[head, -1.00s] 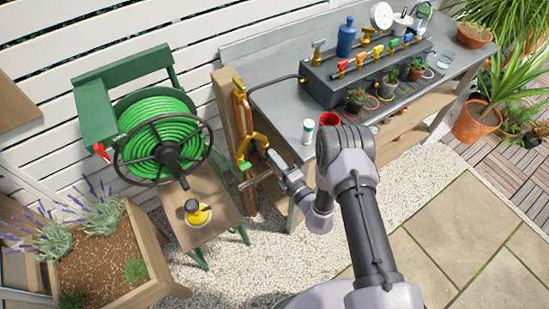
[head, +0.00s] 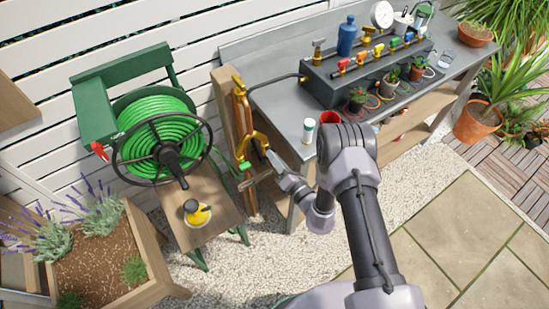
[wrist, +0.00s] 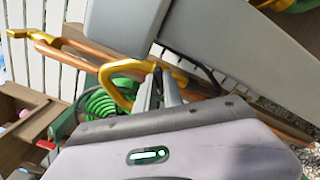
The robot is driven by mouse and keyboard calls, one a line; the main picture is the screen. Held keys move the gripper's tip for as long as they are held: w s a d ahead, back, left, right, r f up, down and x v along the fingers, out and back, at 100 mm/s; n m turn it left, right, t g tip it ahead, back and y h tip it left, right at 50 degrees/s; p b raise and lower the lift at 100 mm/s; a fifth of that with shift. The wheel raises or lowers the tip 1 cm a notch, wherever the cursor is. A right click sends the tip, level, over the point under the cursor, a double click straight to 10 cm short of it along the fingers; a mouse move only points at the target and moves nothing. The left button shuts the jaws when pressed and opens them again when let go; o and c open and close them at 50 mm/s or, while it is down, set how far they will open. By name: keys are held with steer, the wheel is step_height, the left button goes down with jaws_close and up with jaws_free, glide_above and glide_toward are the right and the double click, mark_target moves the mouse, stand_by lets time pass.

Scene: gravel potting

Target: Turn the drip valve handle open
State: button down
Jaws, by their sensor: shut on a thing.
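A curved gold handle (head: 256,137) sits on a brass fitting on the wooden post, left of the grey bench. A black hose (head: 275,80) runs from the post to the dark manifold box. My gripper (head: 268,153) is at the right end of the gold handle. In the wrist view the gold handle (wrist: 124,70) arches to the left and its end goes between my fingers (wrist: 158,90). My gripper is shut on it. The exact contact is partly hidden by the fingers and the wrist body.
The manifold (head: 360,75) with several coloured valve handles stands on the bench. A white bottle (head: 309,130) and a red cup (head: 330,117) are near its front edge. A green hose reel (head: 158,135) stands left of the post. Open gravel (head: 275,260) lies in front.

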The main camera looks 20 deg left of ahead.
steer(key=shift+n+b, duration=0.45)
steer(key=shift+n, duration=4.85)
steer(key=c, duration=1.5)
jaws_free()
steer(key=shift+o, duration=0.2)
steer(key=p+v, duration=0.5)
steer(key=v, duration=1.2)
steer(key=shift+s, duration=0.25)
steer(key=shift+d, duration=0.1)
